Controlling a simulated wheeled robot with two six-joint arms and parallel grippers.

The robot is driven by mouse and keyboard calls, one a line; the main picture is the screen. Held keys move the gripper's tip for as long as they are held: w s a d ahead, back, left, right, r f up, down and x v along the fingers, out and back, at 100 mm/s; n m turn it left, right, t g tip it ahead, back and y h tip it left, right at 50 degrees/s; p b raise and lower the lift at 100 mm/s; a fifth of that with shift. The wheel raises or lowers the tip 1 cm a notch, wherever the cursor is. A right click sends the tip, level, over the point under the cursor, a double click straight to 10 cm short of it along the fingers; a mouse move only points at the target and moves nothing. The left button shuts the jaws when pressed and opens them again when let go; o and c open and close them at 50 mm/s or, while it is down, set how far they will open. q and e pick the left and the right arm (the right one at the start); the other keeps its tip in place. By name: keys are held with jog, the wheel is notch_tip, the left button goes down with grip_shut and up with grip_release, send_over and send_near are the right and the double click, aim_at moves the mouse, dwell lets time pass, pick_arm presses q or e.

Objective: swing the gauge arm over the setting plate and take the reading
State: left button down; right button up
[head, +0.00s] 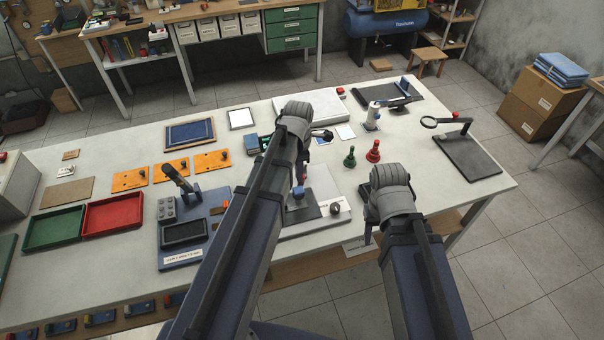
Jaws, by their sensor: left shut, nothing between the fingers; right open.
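A pale base plate (325,182) with a white label lies near the front edge of the bench. On it are a dark plate (310,212), a small blue-topped part (297,191) and a dark round knob (335,209). My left arm crosses in front and hides much of this fixture, so I cannot make out a gauge arm or its reading. My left gripper (305,150) is above the fixture, shut and empty, its fingers mostly hidden behind the wrist. My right gripper (369,212) is open at the bench's front edge, right of the base plate and apart from it.
A green (350,157) and a red (373,151) handled piece stand behind the fixture. Orange plates (171,170), green (55,229) and red (113,213) trays lie left.

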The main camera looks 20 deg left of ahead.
pick_arm(q)
notch_tip(320, 180, up, 3)
jog(key=p, duration=0.2)
notch_tip(320, 180, up, 5)
jog(key=p, duration=0.5)
send_over(297, 187)
jog(key=shift+d+f, duration=0.15)
pick_arm(e)
notch_tip(297, 187, up, 8)
jog(key=shift+a, duration=0.3)
jog(key=shift+f, duration=0.1)
pick_arm(q)
jog(key=s+d+f+m+b, duration=0.6)
jog(key=s+f+m+b, duration=0.1)
jog(key=m, duration=0.7)
jog(key=s+d+f+m+y+b, duration=0.1)
jog(key=s+d+f+m+b, duration=0.6)
jog(key=m, duration=0.7)
jog(key=shift+s+d+f+m+b, duration=0.2)
jog(key=shift+s+f+m+b, duration=0.15)
jog(key=shift+f+b, duration=0.65)
pick_arm(e)
notch_tip(297, 187, down, 16)
pick_arm(q)
jog(key=shift+r, duration=0.15)
